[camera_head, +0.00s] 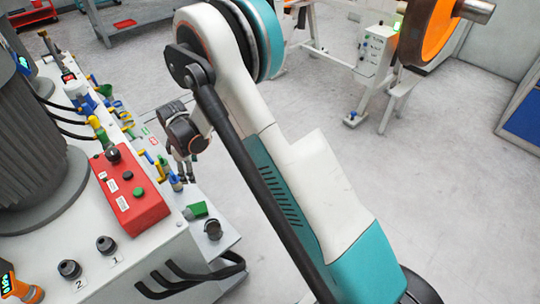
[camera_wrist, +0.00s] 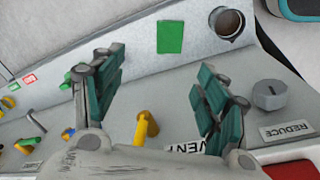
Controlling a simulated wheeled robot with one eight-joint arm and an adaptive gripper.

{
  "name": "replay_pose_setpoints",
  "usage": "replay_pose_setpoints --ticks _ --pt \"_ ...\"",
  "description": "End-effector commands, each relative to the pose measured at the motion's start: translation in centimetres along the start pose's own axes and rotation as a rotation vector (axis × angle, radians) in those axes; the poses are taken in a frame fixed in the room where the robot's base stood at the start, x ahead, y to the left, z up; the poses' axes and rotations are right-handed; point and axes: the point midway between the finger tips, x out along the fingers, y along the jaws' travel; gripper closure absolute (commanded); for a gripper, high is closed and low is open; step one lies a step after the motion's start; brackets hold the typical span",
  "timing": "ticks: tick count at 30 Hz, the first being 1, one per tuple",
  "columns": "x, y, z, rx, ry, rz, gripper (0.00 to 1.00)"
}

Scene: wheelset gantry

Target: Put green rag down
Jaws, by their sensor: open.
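A flat green piece (camera_wrist: 170,37), which looks like the green rag, lies on the light grey surface in the wrist view, beyond my fingertips. In the head view a green piece (camera_head: 196,210) shows near the bench's right edge, beside a dark round cup (camera_head: 212,229). My gripper (camera_wrist: 158,64) is open, with its two teal-padded fingers spread wide and nothing held between them. It also shows small in the head view (camera_head: 184,172), low over the bench's right side and apart from the green piece.
A yellow handle (camera_wrist: 146,127) shows between my fingers in the wrist view, with a grey knob (camera_wrist: 269,94) at right. A red control box (camera_head: 130,190) and several coloured valves stand on the bench. The grey floor (camera_head: 420,165) to the right is largely open.

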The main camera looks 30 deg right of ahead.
Motion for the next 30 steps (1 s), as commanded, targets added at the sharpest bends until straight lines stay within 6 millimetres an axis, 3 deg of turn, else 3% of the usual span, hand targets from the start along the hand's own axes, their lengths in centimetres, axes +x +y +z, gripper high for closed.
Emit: replay_pose_setpoints --ticks 1,6,15,21,30 --pt "-2.5 0.1 0.7 0.039 0.009 0.015 0.32" --pt "-9.3 -0.2 3.0 0.175 0.041 0.063 0.32" --pt "-19.6 -2.7 7.7 0.411 0.109 0.142 0.32" --pt "-24.9 -5.7 11.2 0.568 0.161 0.19 0.32" --pt "-30.2 -11.4 16.4 0.799 0.25 0.255 0.32"
